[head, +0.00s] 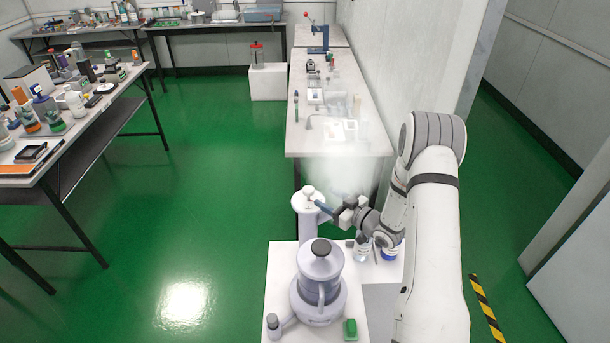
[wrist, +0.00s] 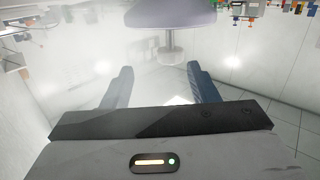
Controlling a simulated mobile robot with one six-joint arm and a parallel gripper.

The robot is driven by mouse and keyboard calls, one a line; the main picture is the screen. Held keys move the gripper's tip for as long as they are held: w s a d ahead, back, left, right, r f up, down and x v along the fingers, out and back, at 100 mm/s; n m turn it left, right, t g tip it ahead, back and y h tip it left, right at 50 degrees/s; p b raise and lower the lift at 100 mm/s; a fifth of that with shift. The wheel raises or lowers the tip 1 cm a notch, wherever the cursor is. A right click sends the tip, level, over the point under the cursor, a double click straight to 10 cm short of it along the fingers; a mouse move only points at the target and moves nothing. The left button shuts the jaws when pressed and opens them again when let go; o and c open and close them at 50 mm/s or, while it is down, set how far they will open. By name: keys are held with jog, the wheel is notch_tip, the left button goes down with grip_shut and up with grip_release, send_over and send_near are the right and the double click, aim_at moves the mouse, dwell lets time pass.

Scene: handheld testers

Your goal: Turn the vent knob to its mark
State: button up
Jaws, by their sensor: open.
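The vent knob (head: 309,189) is a small pale knob on a short stem. It stands on top of a pale lavender upright column (head: 306,224) at the far end of the white stand. In the wrist view, which looks upside down, the knob (wrist: 172,55) hangs below the wide lavender top (wrist: 170,16). My gripper (head: 319,205) comes in from the right, close to the knob. In the wrist view my gripper (wrist: 159,72) is open and empty, its blue fingers apart, with the knob ahead between their directions. I cannot make out the mark.
White mist hangs behind the column. A lavender vessel with a dark lid (head: 320,270) and a green block (head: 350,329) are on the white stand (head: 283,258). Jars (head: 361,250) stand under my arm. A long bench (head: 312,145) lies beyond; green floor is free to the left.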

aim_at(313, 192)
jog(key=shift+y, duration=0.6)
jog(key=x, duration=0.2)
jog(key=p+x, duration=0.1)
jog(key=x, duration=0.2)
jog(key=s+p+x, duration=0.1)
jog(key=x, duration=0.1)
jog(key=shift+w+a+r, duration=0.1)
jog(key=shift+w+a, duration=0.15)
jog(key=shift+a, duration=0.35)
jog(key=shift+c, duration=0.4)
